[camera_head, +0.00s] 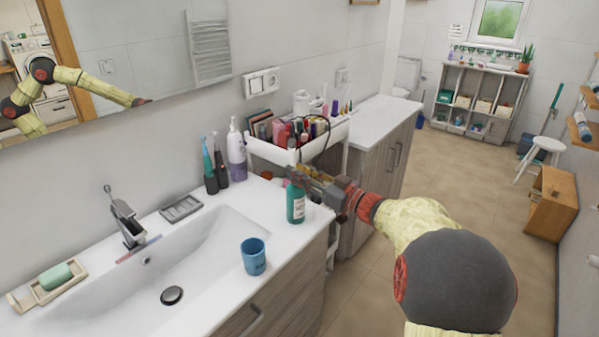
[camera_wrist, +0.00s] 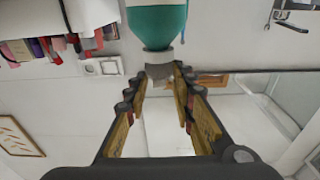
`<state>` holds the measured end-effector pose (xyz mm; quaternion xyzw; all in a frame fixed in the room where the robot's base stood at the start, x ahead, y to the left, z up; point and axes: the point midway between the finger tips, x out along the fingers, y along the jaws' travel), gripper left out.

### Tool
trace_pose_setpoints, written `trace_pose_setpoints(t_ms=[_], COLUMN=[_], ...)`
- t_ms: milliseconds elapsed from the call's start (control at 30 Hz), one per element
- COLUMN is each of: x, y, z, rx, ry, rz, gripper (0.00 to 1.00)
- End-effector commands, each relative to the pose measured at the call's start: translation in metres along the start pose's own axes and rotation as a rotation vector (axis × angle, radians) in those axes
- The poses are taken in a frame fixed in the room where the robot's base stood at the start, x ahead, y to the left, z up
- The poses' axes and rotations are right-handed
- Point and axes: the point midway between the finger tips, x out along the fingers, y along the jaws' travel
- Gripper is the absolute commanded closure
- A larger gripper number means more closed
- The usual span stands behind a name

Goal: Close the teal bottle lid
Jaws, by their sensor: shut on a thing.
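The teal bottle (camera_head: 295,204) stands upright on the white counter near its right edge, with a white label facing the head camera. My gripper (camera_head: 298,176) reaches in from the right at the bottle's top. In the wrist view the teal bottle (camera_wrist: 157,22) appears upside down at the top. The pale grey lid (camera_wrist: 158,70) is at the bottle's neck, between the fingertips of my gripper (camera_wrist: 160,78), which is shut on it. In the head view the lid is mostly hidden by the fingers; I cannot tell whether it is fully closed.
A blue cup (camera_head: 253,257) stands on the counter in front of the bottle. The sink (camera_head: 165,262) lies to the left. Electric toothbrushes (camera_head: 208,168) and a purple-white pump bottle (camera_head: 236,150) stand behind. A white cart (camera_head: 258,149) full of cosmetics is close behind my gripper.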

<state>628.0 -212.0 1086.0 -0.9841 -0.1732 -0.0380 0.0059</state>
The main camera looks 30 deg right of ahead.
Motion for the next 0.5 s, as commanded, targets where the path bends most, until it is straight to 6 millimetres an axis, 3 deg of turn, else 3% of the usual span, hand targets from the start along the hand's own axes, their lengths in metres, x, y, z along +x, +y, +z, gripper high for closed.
trace_pose_setpoints(t_ms=[333, 367, 500], x=[-0.0007, -0.0007, -0.0006], y=[-0.0002, -0.0002, -0.0002], z=[0.0058, 0.0058, 0.0046], rx=[0.006, 0.006, 0.005], ry=[-0.006, -0.006, -0.005], rz=[0.001, 0.001, 0.001], gripper=[1.00, 0.74, 0.66])
